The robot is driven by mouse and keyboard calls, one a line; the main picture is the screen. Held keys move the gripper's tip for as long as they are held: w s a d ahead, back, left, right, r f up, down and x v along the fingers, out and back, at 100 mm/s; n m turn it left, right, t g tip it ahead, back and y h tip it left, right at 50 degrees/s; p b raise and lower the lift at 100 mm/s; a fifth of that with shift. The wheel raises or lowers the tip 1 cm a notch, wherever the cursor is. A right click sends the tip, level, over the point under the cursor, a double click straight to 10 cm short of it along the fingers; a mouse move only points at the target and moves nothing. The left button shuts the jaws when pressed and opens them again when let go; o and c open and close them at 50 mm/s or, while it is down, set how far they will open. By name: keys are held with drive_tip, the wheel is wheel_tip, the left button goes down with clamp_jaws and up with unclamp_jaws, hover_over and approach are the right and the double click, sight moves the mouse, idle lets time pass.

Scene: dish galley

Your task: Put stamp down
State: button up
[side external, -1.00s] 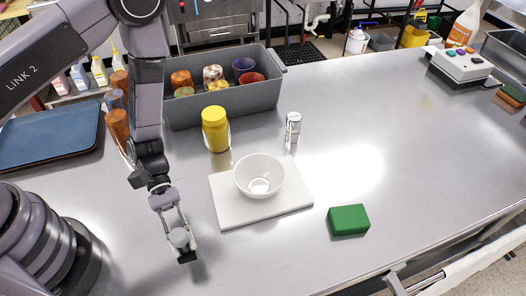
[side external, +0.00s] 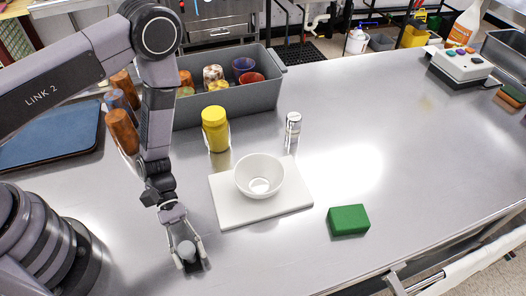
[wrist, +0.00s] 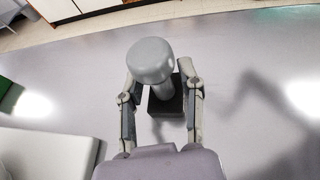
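The stamp has a rounded grey knob (wrist: 150,60), a narrower neck and a dark square base (wrist: 165,106). In the side view the stamp (side external: 187,249) stands upright on the metal counter, near the front left. My gripper (side external: 191,264) is around it from above, with its fingers spread on either side. In the wrist view my gripper (wrist: 162,90) is open, with gaps showing between the fingers and the stamp's neck. Part of the base is hidden behind the knob and fingers.
A white board (side external: 231,214) with a white bowl (side external: 259,183) lies right of my gripper. A green block (side external: 348,220) is farther right. A yellow jar (side external: 216,130), a shaker (side external: 293,128) and a grey bin (side external: 245,112) stand behind. The counter's right side is mostly clear.

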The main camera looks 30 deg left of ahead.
idle(0.3)
drive_tip(key=shift+w+a+r, duration=0.1)
drive_tip(key=shift+a+r, duration=0.05)
drive_tip(key=shift+r, duration=0.1)
drive_tip(key=v, duration=1.1)
drive_tip(key=shift+w+a+r, duration=0.15)
drive_tip(key=w+a+r+m+t+y, duration=0.1)
drive_tip(key=a+r+m+t+y, duration=0.2)
drive_tip(key=r, duration=0.7)
drive_tip(key=w+a+r+m+t+y, duration=0.1)
drive_tip(key=a+r+m+y, duration=0.3)
drive_tip(key=r, duration=0.7)
drive_tip(key=s+a+r+m+t+y, duration=0.1)
drive_tip(key=s+a+r+t, duration=0.2)
drive_tip(key=r, duration=0.1)
drive_tip(key=s+a+r+m+t+y, duration=0.1)
drive_tip(key=s+a+r+t, duration=0.1)
drive_tip(key=r, duration=0.3)
drive_tip(key=s+a+r+m+t+y, duration=0.2)
drive_tip(key=s+a+r+t, duration=0.1)
drive_tip(key=s+r+t, duration=0.1)
drive_tip(key=shift+s+a+r, duration=0.2)
drive_tip(key=shift+a+r, duration=0.1)
